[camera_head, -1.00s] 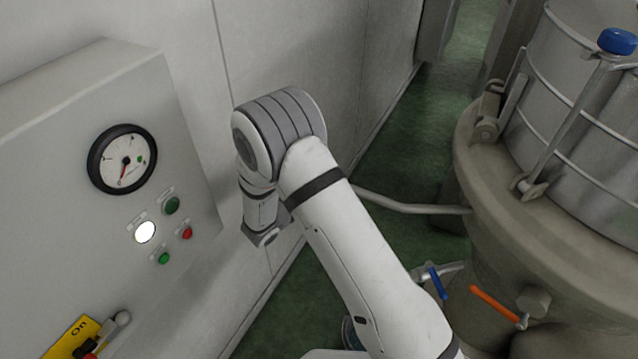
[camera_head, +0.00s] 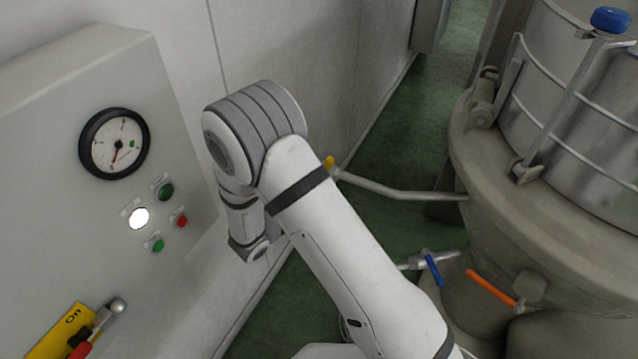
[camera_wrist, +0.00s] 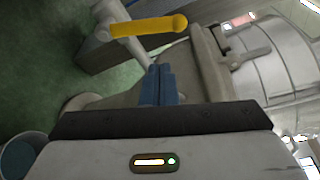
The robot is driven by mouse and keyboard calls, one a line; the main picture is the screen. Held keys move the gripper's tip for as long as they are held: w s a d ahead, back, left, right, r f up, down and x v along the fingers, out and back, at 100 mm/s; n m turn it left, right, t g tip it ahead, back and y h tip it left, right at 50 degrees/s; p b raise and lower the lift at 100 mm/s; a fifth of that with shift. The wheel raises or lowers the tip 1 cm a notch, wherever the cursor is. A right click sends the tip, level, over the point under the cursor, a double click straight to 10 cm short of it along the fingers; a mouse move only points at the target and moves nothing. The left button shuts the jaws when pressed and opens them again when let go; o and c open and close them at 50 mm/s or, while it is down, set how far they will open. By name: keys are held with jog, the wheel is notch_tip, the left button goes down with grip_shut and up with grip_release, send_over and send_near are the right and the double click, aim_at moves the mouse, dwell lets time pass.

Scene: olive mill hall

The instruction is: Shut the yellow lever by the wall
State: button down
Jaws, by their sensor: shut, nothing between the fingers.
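The yellow lever (camera_wrist: 148,27) shows in the wrist view at the top, on the end of a grey pipe (camera_wrist: 104,14). In the head view only a small yellow tip (camera_head: 329,162) of it shows behind my arm, where the pipe from the vat ends near the wall. My gripper (camera_wrist: 159,84) shows in the wrist view with its blue fingers together and nothing between them. The fingers point toward the lever, with a gap between them in the picture. In the head view my gripper is hidden.
A blue lever (camera_head: 433,268) and an orange lever (camera_head: 492,289) sit low on the vat (camera_head: 470,150) at right. A control box (camera_head: 60,200) with a gauge (camera_head: 114,144) and buttons is on the wall at left. A bucket (camera_wrist: 20,158) shows at lower left in the wrist view.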

jog(key=b+v, duration=0.1)
jog(key=v, duration=0.4)
jog(key=shift+s+a, duration=0.25)
jog(key=shift+s, duration=0.05)
jog(key=s+d+r+m+g, duration=0.3)
jog(key=d+r+m+g, duration=0.25)
jog(key=d+m, duration=0.4)
jog(key=s+d+r+m+g, duration=0.35)
jog(key=d+m+g, duration=0.25)
jog(key=d+m, duration=0.35)
jog(key=s+d+r+m+t+y, duration=0.1)
jog(key=s+r+m+y, duration=0.3)
jog(key=m, duration=0.7)
jog(key=s+d+r+m+y, duration=0.2)
jog(key=s+r+m+y, duration=0.3)
jog(key=m, duration=0.7)
jog(key=shift+s+d+t+y, duration=0.35)
jog(key=shift+s+d+y, duration=0.05)
jog(key=shift+s+y, duration=0.4)
